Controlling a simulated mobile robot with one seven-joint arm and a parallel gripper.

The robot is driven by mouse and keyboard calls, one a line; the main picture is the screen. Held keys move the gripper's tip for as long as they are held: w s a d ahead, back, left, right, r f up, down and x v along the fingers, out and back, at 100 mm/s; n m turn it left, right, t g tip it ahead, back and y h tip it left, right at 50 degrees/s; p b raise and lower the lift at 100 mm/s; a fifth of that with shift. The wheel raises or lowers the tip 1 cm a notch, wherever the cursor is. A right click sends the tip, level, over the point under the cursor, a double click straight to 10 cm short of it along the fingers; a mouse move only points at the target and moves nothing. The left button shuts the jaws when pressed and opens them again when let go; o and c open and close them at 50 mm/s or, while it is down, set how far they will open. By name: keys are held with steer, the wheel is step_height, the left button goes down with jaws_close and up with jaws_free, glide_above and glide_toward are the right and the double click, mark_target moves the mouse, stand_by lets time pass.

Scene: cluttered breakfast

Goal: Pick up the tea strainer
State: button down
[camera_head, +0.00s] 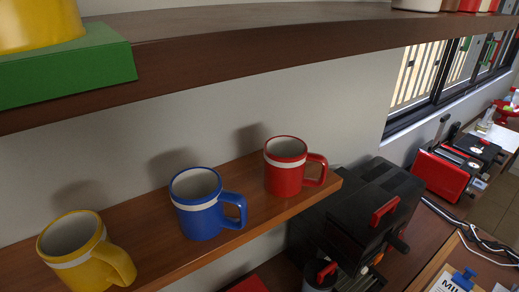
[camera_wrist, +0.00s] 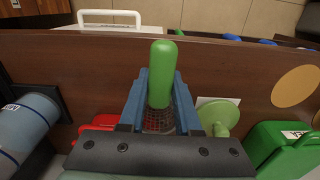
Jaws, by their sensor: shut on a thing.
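In the wrist view, the tea strainer has a green handle (camera_wrist: 162,70) and a dark mesh basket (camera_wrist: 158,121). My gripper (camera_wrist: 161,88) is shut on the tea strainer, with one blue finger on each side of it. The handle extends out past the fingertips, and the mesh lies back between the fingers near the dark palm. The lower part of the mesh is hidden by the palm. Neither my gripper nor the tea strainer shows in the head view.
The wrist view shows a brown wooden surface (camera_wrist: 75,65), a green round-topped thing (camera_wrist: 219,114), a green container (camera_wrist: 284,150) and a blue-grey cylinder (camera_wrist: 25,125). In the head view, yellow (camera_head: 80,250), blue (camera_head: 197,205) and red (camera_head: 287,168) mugs stand on a shelf.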

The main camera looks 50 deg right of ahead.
stand_by(0.4)
step_height(320, 180, up, 18)
stand_by(0.7)
steer(key=shift+w+a, duration=0.1)
stand_by(0.7)
